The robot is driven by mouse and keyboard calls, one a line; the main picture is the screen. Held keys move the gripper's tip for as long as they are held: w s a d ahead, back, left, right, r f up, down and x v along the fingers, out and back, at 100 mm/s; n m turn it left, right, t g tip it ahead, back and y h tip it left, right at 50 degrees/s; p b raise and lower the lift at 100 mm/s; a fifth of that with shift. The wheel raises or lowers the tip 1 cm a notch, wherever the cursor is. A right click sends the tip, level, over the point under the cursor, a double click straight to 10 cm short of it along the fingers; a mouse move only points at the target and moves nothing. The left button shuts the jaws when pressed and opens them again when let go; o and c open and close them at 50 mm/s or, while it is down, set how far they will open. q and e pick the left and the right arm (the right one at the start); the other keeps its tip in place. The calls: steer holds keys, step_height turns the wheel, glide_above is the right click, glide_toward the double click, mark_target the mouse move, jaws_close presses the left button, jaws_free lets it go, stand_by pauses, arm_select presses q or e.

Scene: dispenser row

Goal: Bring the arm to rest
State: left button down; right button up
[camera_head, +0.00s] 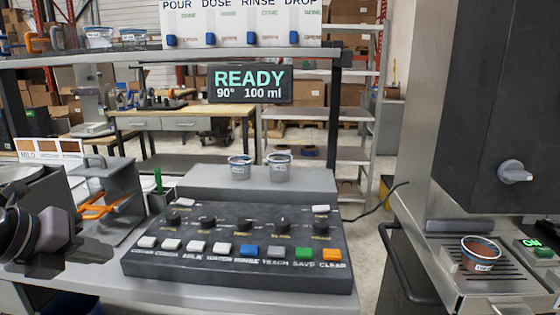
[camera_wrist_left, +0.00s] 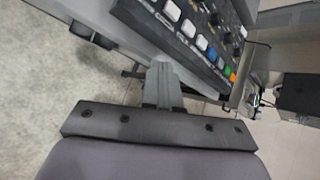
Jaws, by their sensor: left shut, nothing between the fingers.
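My left gripper (camera_head: 92,252) is at the left edge of the head view, low by the front of the table. Its fingers are together and hold nothing. In the left wrist view the closed fingers (camera_wrist_left: 163,80) point toward the front of the control panel (camera_wrist_left: 185,25). In the head view the panel (camera_head: 240,275) lies to the right of the gripper, apart from it. It has a row of white, blue, dark, green and orange buttons, with dark knobs behind. My right gripper is not in view.
Two small cups (camera_head: 240,167) stand on the grey ledge behind the panel. A READY display (camera_head: 250,85) hangs from the shelf above. A cup with brown contents (camera_head: 481,253) stands on the drip tray at right. An orange-handled tool (camera_head: 103,208) lies close to my left gripper.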

arm_select(q)
steer(key=s+d+f+n+g+h+p, duration=0.1)
steer(key=s+d+f+n+h, duration=0.1)
steer(key=d+h, duration=0.5)
steer(key=s+d+f+n+h, duration=0.1)
steer(key=s+d+h, duration=0.1)
steer(key=d+h, duration=0.55)
steer(key=a+f+n+t+y+p, duration=0.2)
steer(key=a+f+n+t+y, duration=0.2)
steer(key=f+n+t+y, duration=1.15)
steer(key=s+a+f+n+g+y, duration=0.1)
steer(key=s+f+n+g, duration=1)
steer(key=f, duration=0.4)
steer(key=shift+s+a+g, duration=0.15)
steer(key=shift+s+g, duration=0.6)
steer(key=shift+s, duration=0.2)
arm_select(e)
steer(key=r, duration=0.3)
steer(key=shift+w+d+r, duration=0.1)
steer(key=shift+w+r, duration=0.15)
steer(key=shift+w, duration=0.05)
